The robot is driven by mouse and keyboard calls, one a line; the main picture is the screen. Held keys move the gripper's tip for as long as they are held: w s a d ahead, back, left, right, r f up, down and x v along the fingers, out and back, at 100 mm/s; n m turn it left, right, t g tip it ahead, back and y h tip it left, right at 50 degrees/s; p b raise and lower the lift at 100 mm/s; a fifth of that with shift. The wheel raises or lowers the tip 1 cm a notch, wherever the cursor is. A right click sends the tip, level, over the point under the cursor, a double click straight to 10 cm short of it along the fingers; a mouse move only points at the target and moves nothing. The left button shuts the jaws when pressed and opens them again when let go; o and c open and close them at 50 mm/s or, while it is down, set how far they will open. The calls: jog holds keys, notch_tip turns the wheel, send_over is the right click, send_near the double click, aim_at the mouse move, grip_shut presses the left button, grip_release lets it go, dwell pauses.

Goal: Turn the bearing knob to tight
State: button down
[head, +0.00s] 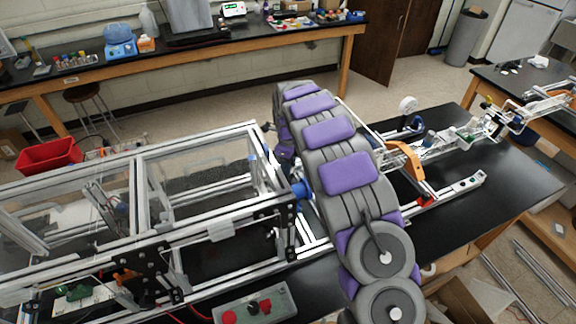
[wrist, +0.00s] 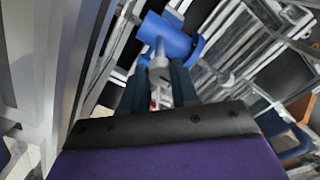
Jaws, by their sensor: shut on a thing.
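The bearing (wrist: 170,38) is a blue housing with a grey metal knob (wrist: 160,66) sticking out of it toward me in the wrist view. In the head view, a blue part that looks like the bearing (head: 302,188) shows at the right end of the extrusion frame (head: 150,160), partly covered by my arm. My gripper (wrist: 160,84) has its two dark fingers on either side of the knob and is shut on it. The fingertips are hidden behind my arm in the head view. I cannot read any mark on the knob that tells how tight it is.
Aluminium rails run close beside my gripper in the wrist view. A control box (head: 255,305) with red knobs lies at the front of the black table (head: 515,185). An orange bracket (head: 406,160) and linear rails stand right of my arm.

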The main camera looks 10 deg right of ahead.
jog(key=c, duration=0.9)
grip_release()
jog(key=shift+o, duration=0.2)
notch_tip(320, 180, up, 17)
jog(key=shift+r+b, duration=0.15)
jog(key=shift+b, duration=0.15)
jog(key=shift+w, duration=0.1)
